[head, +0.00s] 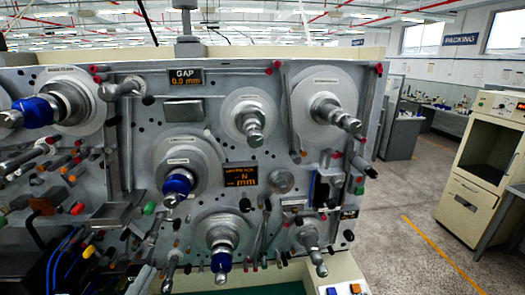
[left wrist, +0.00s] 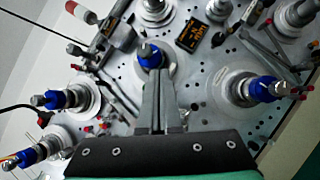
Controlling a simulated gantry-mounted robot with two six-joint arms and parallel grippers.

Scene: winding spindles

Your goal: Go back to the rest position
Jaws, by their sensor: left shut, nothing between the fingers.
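My left gripper (left wrist: 155,75) shows in the left wrist view as two grey fingers lying together, with nothing between them. Its dark mount fills the bottom of that view. Past the fingertips is a blue-collared spindle (left wrist: 150,54) on the grey machine panel; I cannot tell the exact distance. In the head view I cannot clearly pick the left gripper out from the crowded lower left of the panel. My right gripper is in neither view.
The winding panel (head: 135,75) carries several protruding spindles, such as the blue-collared one (head: 177,184) at its centre and another (head: 221,261) below. Levers and coloured knobs crowd its left side. A cream cabinet (head: 485,165) stands right, across open floor (head: 400,240).

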